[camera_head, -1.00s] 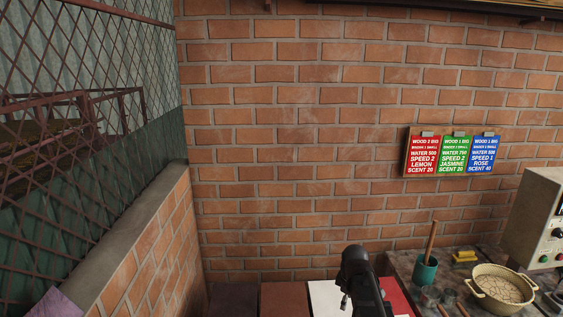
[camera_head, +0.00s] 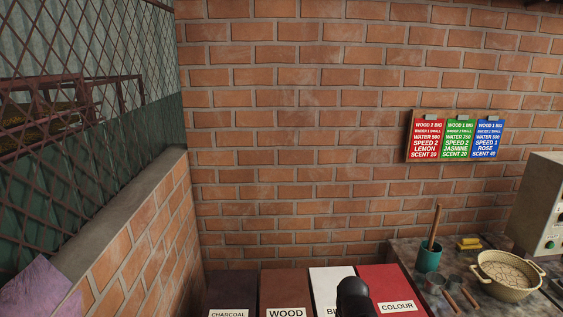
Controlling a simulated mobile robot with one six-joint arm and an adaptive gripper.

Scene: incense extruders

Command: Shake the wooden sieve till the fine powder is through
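No wooden sieve can be made out for certain. A pale round two-handled vessel (camera_head: 506,289) stands on the bench at the right, with light brown stuff inside; I cannot tell whether it is the sieve. A black rounded part of my arm shows at the bottom, in front of the white bin. My gripper's fingers do not show.
Bins labelled charcoal (camera_head: 231,287), wood (camera_head: 285,284) and colour (camera_head: 385,280), plus a white one (camera_head: 325,280), line the brick wall. The bench (camera_head: 415,262) holds a green cup (camera_head: 428,258) with a stick, small metal cups and a yellow item (camera_head: 469,243). A mesh fence (camera_head: 70,150) stands left.

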